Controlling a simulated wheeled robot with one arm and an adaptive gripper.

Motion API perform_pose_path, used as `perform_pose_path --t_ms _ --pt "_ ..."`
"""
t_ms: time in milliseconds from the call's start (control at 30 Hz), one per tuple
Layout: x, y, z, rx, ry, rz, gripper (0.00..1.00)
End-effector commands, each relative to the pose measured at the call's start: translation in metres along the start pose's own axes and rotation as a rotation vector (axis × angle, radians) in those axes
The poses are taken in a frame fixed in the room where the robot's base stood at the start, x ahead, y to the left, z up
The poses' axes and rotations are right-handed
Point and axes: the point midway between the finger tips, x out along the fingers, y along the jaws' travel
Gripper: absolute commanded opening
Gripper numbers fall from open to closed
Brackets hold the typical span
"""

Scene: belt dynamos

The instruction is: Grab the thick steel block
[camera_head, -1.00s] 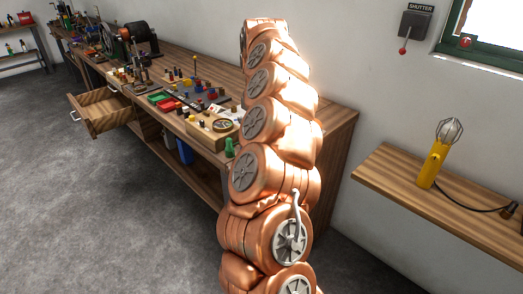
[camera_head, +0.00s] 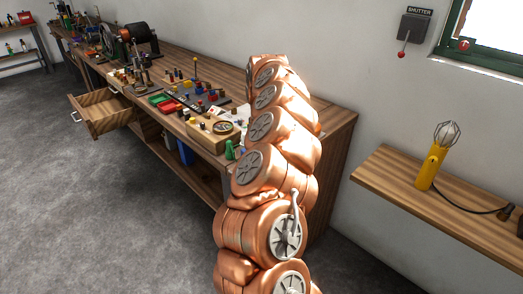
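I cannot pick out the thick steel block for certain; the small items on the long wooden workbench (camera_head: 215,68) are too small to tell apart, and my arm covers part of the bench's near end. My copper-coloured arm rises through the middle of the view and leans over that end. My gripper does not show; it is hidden beyond the top of the arm, so I cannot see its fingers or whether it holds anything.
An open wooden drawer (camera_head: 101,115) juts from the bench front. A wooden box with a round dial (camera_head: 212,137) stands near my arm. A shelf on the right (camera_head: 460,207) bears a yellow caged lamp (camera_head: 431,166). A shutter lever (camera_head: 404,46) is on the wall. The grey floor at left is clear.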

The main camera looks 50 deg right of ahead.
Motion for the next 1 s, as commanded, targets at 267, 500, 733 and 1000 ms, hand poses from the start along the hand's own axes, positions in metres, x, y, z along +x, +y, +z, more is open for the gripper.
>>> perform_pose_path --t_ms 267,500,733,1000 --pt "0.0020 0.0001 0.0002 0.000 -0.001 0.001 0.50" --pt "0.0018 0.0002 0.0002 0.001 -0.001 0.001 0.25" --pt "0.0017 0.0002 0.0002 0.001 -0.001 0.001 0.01" --pt "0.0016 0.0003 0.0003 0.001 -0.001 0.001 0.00"
